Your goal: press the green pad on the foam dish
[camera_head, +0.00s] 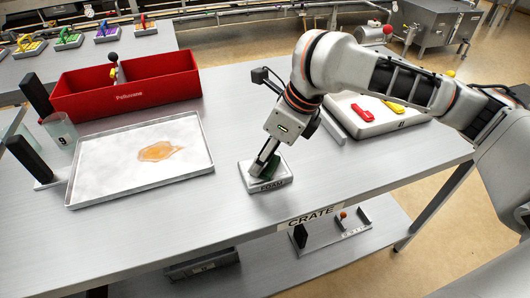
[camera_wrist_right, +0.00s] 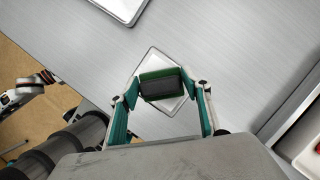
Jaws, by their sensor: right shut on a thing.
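The foam dish (camera_head: 266,186) is a small pale square dish labelled FOAM on the metal table. My right gripper (camera_head: 266,163) reaches down over it. In the right wrist view my right gripper (camera_wrist_right: 161,88) is shut on the green pad (camera_wrist_right: 162,74), a block with a green edge and a dark grey face. The dish (camera_wrist_right: 150,62) lies behind the pad in the wrist view. The fingers partly hide the pad, and I cannot tell whether it touches the foam. My left gripper is not in view.
A white tray (camera_head: 88,183) with an amber spill lies left of the dish, with a red bin (camera_head: 125,95) behind it. A pale tray (camera_head: 353,128) with red and yellow pieces stands to the right. The table front is clear above a CRATE label (camera_head: 310,216).

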